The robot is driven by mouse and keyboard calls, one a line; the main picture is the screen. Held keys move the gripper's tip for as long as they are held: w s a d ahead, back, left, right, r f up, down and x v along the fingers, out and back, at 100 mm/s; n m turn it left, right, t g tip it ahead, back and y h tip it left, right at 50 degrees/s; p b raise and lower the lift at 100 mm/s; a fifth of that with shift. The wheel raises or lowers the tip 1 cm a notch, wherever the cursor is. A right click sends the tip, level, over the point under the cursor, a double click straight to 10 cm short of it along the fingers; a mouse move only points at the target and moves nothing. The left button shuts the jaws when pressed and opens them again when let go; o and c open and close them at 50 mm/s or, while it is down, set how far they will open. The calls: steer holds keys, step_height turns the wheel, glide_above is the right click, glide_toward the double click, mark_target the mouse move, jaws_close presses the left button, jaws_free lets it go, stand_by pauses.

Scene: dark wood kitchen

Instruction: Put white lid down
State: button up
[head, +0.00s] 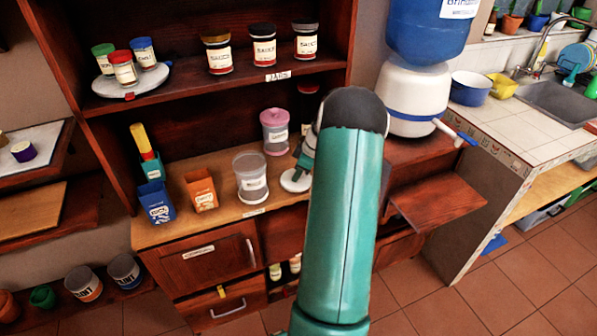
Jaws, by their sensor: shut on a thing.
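The white lid (294,182) is a flat round disc at the fingers of my gripper (300,171), low over the wooden counter (225,220). My gripper is shut on the lid; my green arm hides part of the gripper. I cannot tell whether the lid touches the counter. A clear, lidless canister (251,178) with a label stands just left of the lid. A canister with a pink lid (275,131) stands behind it.
A blue box (156,202) and an orange box (201,190) stand at the counter's left. Labelled jars (263,46) and a round tray (105,86) sit on the shelf above. A water dispenser (415,97) stands at right. The counter's front edge lies close before the lid.

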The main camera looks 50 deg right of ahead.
steer(key=shift+f, duration=0.1)
steer(key=o, duration=0.9)
steer(key=shift+o, duration=0.2)
steer(key=v, duration=1.2)
steer(key=w+a+r, duration=0.2)
steer(key=a+r, duration=0.2)
steer(key=a, duration=0.5)
steer(key=w+a+r+m+h, duration=0.1)
steer(key=w+a+r, duration=0.1)
steer(key=a+r, duration=0.5)
steer(key=w+a+r, duration=0.1)
steer(key=a+r, duration=0.1)
steer(key=a, duration=0.9)
steer(key=s+a+r+m, duration=0.1)
steer(key=s+a, duration=0.6)
steer(key=a, duration=0.4)
steer(key=s+a+m+t, duration=0.1)
steer(key=s+a+m, duration=0.1)
steer(key=s+a, duration=0.5)
steer(key=a, duration=0.5)
steer(key=shift+a+r+t+h, duration=0.25)
steer(key=shift+r+t+h, duration=0.05)
steer(key=shift+r, duration=0.1)
